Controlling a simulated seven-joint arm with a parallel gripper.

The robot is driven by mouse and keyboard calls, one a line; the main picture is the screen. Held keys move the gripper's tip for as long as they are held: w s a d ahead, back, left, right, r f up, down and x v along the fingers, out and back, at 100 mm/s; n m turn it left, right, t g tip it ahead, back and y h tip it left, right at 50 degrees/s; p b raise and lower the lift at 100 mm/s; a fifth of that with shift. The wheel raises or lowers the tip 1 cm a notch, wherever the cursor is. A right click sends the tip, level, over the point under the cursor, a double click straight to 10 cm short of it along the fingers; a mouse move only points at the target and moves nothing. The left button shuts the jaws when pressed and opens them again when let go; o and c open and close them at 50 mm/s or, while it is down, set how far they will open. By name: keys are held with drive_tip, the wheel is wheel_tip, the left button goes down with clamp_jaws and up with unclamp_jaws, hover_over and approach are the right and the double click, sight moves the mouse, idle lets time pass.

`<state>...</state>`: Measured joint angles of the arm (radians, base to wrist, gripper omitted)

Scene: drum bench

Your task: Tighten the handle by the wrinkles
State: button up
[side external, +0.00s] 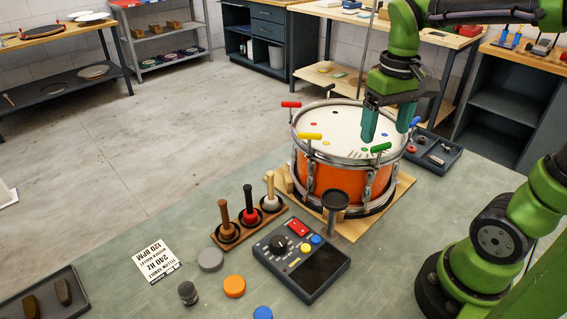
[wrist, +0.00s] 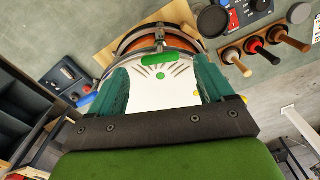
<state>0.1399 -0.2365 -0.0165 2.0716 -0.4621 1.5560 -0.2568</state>
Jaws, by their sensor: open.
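An orange snare drum (side external: 325,180) with a white head (side external: 335,130) sits on a wooden board. Small T-handles stand around its rim: red (side external: 291,104), yellow (side external: 310,136), green (side external: 381,147), blue (side external: 414,122) and a dark one at the back. Short dark wrinkle lines (side external: 361,153) lie on the head beside the green handle. In the wrist view they fan around a green dot (wrist: 160,75), next to the green handle (wrist: 158,58). My gripper (side external: 388,134) is open and empty above the head, behind the green handle. Its fingers also frame the wrinkles in the wrist view (wrist: 162,85).
A black control box (side external: 301,258) with a knob and buttons stands in front of the drum. Mallets in a wooden rack (side external: 250,222) stand to its left. A dark parts tray (side external: 434,152) lies right of the drum. Coloured discs and a printed card (side external: 156,261) lie on the bench.

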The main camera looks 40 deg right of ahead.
sight(382, 144)
wheel_tip(382, 144, down, 5)
drive_tip(key=shift+f, duration=0.1)
idle(0.3)
drive_tip(key=c, duration=1)
drive_tip(key=shift+c, duration=0.2)
drive_tip(key=shift+m, duration=0.4)
drive_tip(key=m, duration=0.3)
drive_tip(key=shift+m, duration=0.4)
drive_tip(key=m, duration=0.4)
drive_tip(key=shift+m, duration=0.3)
